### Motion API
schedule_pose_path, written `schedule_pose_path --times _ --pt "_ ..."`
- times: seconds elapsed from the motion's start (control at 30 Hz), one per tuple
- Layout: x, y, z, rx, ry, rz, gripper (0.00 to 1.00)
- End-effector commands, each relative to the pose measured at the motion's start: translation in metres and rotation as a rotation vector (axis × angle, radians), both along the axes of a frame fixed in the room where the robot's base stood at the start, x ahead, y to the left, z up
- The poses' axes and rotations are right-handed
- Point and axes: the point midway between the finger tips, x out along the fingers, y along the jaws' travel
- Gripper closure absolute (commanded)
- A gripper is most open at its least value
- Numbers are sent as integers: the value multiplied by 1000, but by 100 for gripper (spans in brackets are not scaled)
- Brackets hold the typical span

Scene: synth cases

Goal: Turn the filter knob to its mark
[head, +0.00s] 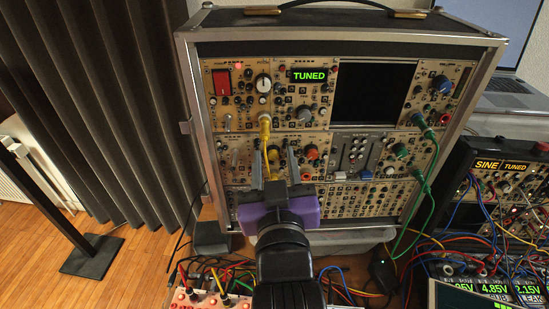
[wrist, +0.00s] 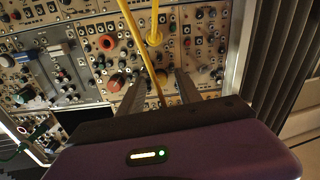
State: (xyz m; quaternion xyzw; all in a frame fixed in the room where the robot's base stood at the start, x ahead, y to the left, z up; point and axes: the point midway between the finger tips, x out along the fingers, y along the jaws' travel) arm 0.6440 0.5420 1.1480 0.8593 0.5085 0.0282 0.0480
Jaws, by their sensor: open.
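A upright modular synth case (head: 320,47) fills the middle of the head view. My gripper (head: 274,160) is in front of its middle row, with fingers apart and nothing held. In the wrist view, turned about upside down, the open fingertips (wrist: 160,84) stand either side of a small knob (wrist: 161,77); contact cannot be told. An orange knob (head: 312,153) sits just right of the gripper in the head view; it also shows in the wrist view (wrist: 115,83). Labels and marks are too small to read, so I cannot tell which is the filter knob.
A yellow cable (head: 265,127) hangs by the fingers and crosses close to them in the wrist view (wrist: 133,28). Green cables (head: 432,165) hang at the case's right. A second synth (head: 497,170) stands right. Tangled wires lie below. A display (head: 310,76) reads TUNED.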

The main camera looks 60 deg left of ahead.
Motion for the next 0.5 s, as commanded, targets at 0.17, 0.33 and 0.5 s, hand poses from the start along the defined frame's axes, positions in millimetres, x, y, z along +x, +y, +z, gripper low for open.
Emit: schedule_pose_path --times 0.17,0.33,0.5 --pt "1 1 0 0 0 0 59" --pt "1 1 0 0 0 0 75" --pt "1 1 0 0 0 0 100"
